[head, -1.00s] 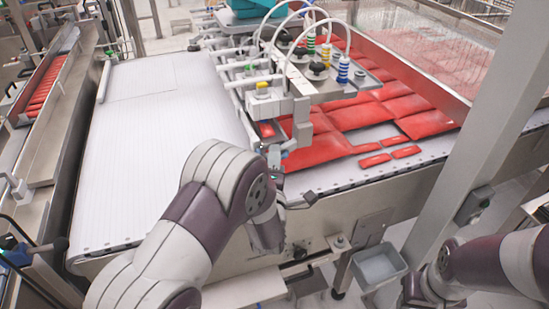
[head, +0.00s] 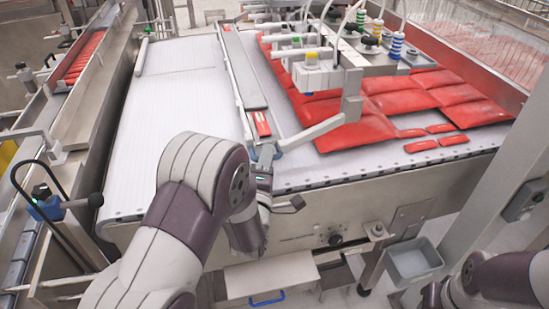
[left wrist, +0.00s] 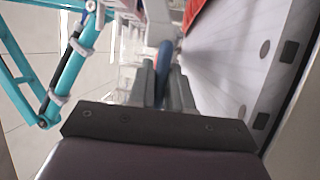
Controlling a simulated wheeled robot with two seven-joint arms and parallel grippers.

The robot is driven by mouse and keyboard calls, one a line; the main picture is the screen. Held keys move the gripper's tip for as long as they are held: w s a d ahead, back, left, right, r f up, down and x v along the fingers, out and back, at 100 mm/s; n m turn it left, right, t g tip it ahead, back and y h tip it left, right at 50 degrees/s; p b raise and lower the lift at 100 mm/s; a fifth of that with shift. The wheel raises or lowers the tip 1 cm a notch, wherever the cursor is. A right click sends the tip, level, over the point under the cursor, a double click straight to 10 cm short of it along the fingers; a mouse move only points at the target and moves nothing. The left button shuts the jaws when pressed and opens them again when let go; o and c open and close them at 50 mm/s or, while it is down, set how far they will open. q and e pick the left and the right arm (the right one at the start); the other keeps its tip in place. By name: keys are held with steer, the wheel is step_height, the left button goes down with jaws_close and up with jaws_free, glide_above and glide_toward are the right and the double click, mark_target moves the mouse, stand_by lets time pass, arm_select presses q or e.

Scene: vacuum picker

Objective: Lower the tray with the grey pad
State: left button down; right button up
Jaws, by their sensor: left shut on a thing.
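A long narrow tray (head: 231,46) with a grey pad (head: 242,75) along it stretches over the white belt in the head view. A small red packet (head: 262,124) shows at its near end. My left gripper (head: 266,157) is at this near end, over the belt's front edge. In the left wrist view its fingers (left wrist: 163,82) are closed around a blue piece (left wrist: 165,54), partly hidden between them. I cannot tell how that piece joins the tray. Of my right arm only links show at the lower right; its gripper is out of view.
The picker head (head: 312,72) with hoses and suction cups hangs right of the tray. Several red packs (head: 355,128) lie on the belt there. The belt's left part (head: 160,130) is clear. A metal post (head: 475,185) and a grey bin (head: 412,262) are on the right.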

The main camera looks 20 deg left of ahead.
arm_select(q)
steer(key=shift+s+a+f+b, duration=0.3)
steer(key=shift+s+a+f, duration=0.2)
steer(key=shift+a, duration=0.25)
steer(key=c, duration=1.1)
jaws_free()
steer(key=shift+r, duration=0.1)
steer(key=b+v, duration=0.1)
steer(key=v, duration=1.1)
steer(key=shift+s+d, duration=0.1)
steer(key=shift+s, duration=0.3)
